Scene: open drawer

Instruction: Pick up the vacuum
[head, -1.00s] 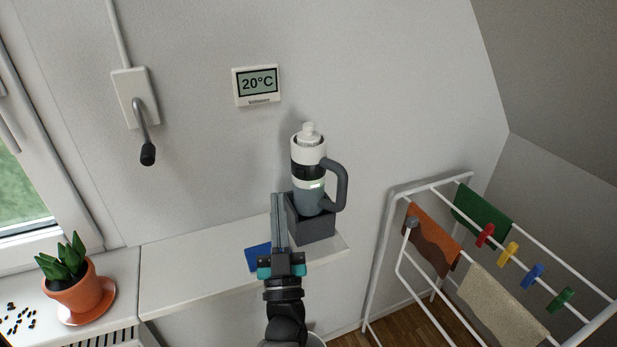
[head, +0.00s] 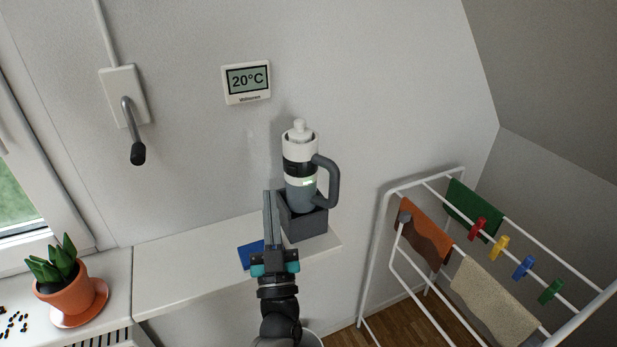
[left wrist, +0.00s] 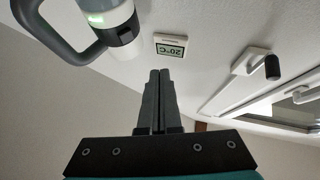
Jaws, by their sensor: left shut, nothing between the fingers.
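The vacuum (head: 299,172) is a handheld one, white and dark grey with a green light. It stands upright in a dark grey holder (head: 305,225) on the white ledge, and its looped handle (head: 332,182) points right. My left gripper (head: 270,194) is shut and empty, its fingers upright just left of the holder in the head view. In the left wrist view the vacuum (left wrist: 110,22) is at the upper left, apart from the shut fingers (left wrist: 159,75). My right gripper is not in view.
A blue cloth or pad (head: 250,254) lies on the ledge (head: 185,265) by my gripper. A potted plant (head: 68,285) stands at the left. A drying rack (head: 470,250) with cloths and pegs stands at the right. A thermostat (head: 246,82) hangs on the wall.

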